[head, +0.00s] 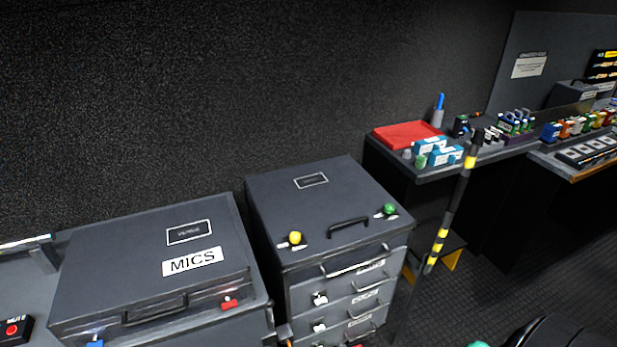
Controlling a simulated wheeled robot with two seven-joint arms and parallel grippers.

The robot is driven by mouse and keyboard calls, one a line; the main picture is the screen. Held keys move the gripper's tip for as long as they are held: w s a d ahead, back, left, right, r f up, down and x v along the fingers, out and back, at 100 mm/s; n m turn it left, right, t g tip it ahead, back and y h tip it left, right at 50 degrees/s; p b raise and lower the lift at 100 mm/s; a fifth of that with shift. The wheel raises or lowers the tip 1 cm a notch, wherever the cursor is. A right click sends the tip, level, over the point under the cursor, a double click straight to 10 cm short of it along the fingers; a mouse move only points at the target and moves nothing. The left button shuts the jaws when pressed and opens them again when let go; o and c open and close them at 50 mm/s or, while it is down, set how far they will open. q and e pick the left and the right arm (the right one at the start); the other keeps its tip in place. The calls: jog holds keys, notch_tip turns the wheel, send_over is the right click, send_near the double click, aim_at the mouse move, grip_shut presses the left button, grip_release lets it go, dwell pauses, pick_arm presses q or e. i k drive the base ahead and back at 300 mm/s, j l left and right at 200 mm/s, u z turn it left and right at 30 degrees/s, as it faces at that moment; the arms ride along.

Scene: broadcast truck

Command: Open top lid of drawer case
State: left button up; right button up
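The drawer case (335,215) stands in the middle of the head view, a dark grey box with several drawers with handles and labels in its front. Its top lid (320,205) looks shut and flat, with a small framed label on it. A black handle (348,222) sits near the lid's front edge. A yellow knob-like latch (295,238) is left of the handle and a green one (389,209) is right of it. The lowest part of the case is cut off by the picture's edge. Neither of my grippers can be made out.
A closed case marked MICS (150,255) stands close on the left, with red and blue latches. A black and yellow striped pole (440,235) stands right of the drawer case. A shelf with a red tray (408,134) is behind it. Dark floor (480,290) is open at right.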

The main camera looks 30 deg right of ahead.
aim_at(334, 206)
jog(key=z, duration=1.1)
